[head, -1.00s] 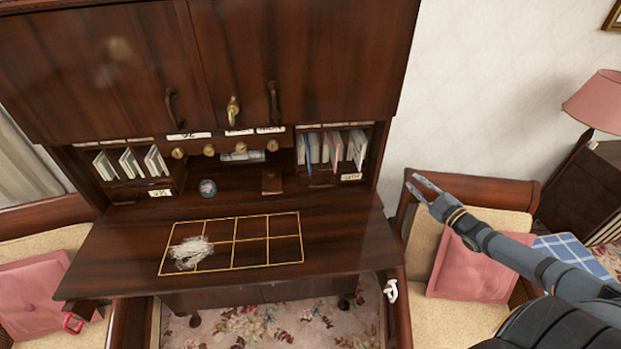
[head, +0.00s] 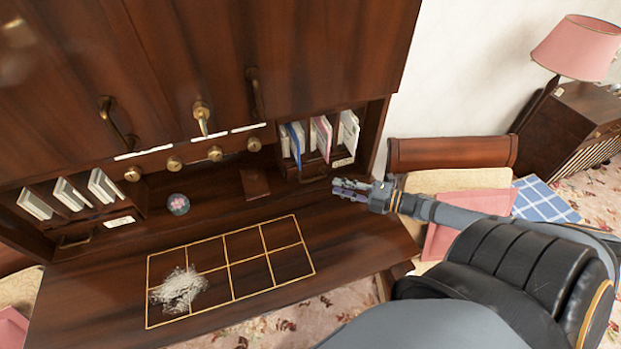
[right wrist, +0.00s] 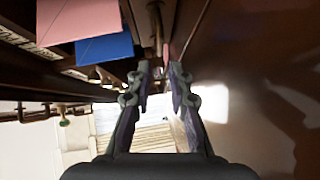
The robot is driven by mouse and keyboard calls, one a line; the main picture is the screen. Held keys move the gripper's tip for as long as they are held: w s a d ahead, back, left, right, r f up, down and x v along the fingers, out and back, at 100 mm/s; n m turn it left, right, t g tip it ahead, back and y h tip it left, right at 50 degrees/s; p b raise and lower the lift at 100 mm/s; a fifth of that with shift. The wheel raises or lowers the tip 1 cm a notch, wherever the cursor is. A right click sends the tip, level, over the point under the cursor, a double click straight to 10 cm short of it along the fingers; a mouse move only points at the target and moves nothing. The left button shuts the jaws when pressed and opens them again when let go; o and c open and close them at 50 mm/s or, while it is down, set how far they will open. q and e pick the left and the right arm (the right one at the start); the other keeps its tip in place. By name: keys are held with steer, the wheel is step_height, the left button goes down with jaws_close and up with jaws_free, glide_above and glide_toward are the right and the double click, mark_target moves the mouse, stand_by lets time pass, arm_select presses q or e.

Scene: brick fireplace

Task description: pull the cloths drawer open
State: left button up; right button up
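The desk's right pigeonhole unit has a small dark drawer (head: 318,172) low under the upright cards, with a pale label (head: 342,162) at its right. The label is too small to read, so I cannot tell for sure that this is the cloths drawer. It looks shut. My right gripper (head: 338,187) is just in front of it, over the desk top's right end. In the right wrist view, its two fingers (right wrist: 161,75) are apart with nothing held between them. A thin brassy bar (right wrist: 157,28), perhaps the drawer's handle, shows beyond the tips. My left gripper is out of view.
The desk top holds a gold-lined grid (head: 232,262) with a whitish fluffy heap (head: 180,290). A round paperweight (head: 178,204) and a brown booklet (head: 255,183) stand behind it. A matching left drawer (head: 78,238) looks shut.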

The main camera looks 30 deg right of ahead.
mark_target(312, 180)
steer(key=b+x, duration=0.5)
steer(key=x, duration=0.3)
steer(key=shift+w+a+f, duration=0.2)
steer(key=shift+w+a+b, duration=0.2)
steer(key=shift+w+b, duration=0.1)
steer(key=shift+b, duration=0.15)
steer(key=shift+w+a+r, duration=0.1)
steer(key=shift+w, duration=0.1)
jaws_close()
